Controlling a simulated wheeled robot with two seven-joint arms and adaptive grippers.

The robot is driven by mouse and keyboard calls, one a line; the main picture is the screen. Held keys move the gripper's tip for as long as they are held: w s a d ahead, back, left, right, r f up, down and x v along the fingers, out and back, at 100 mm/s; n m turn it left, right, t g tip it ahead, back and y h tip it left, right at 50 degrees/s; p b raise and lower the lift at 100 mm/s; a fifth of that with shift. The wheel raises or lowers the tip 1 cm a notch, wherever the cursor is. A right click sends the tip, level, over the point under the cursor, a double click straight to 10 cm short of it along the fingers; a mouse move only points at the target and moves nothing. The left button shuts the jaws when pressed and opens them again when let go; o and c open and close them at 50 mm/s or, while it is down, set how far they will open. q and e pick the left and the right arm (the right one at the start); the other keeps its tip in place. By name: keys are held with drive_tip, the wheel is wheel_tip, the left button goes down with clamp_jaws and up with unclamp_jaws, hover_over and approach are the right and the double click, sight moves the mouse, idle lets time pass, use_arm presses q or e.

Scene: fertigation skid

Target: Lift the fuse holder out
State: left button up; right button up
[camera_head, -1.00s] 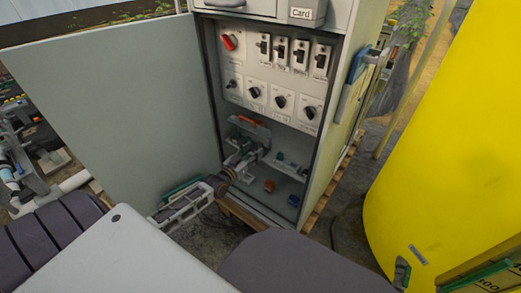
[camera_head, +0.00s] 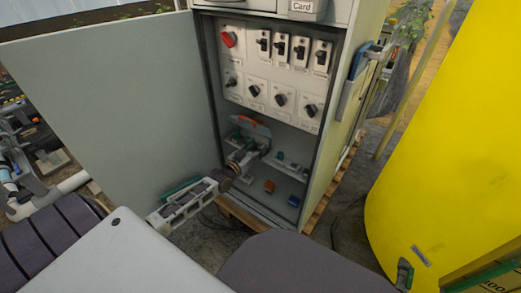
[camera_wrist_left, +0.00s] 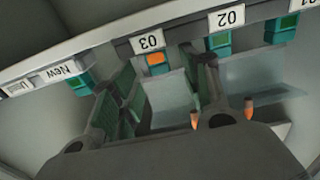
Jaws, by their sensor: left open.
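My left gripper (camera_head: 246,147) reaches into the lower part of the open cabinet in the head view. In the left wrist view the gripper (camera_wrist_left: 160,98) is open, one finger on each side of a pale, see-through plate below the label 03. An orange-and-teal piece (camera_wrist_left: 156,60) sits directly under that label, between the fingers. It looks like the fuse holder, but I cannot tell for sure. No contact with the fingers is visible. Teal pieces under label 02 (camera_wrist_left: 219,40) and the "New" label (camera_wrist_left: 75,80) stand to either side. My right gripper is not in view.
The cabinet door (camera_head: 120,95) stands open at the left. Switches fill the upper panel (camera_head: 277,100). An orange block (camera_head: 269,186) and a blue block (camera_head: 293,201) lie on the cabinet floor. A yellow tank (camera_head: 440,140) is at the right.

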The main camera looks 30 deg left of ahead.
use_arm(q)
drive_tip(key=shift+w+d+b, duration=0.1)
drive_tip(key=shift+w+b, duration=0.5)
drive_tip(key=shift+w, duration=0.85)
drive_tip(key=c, duration=1)
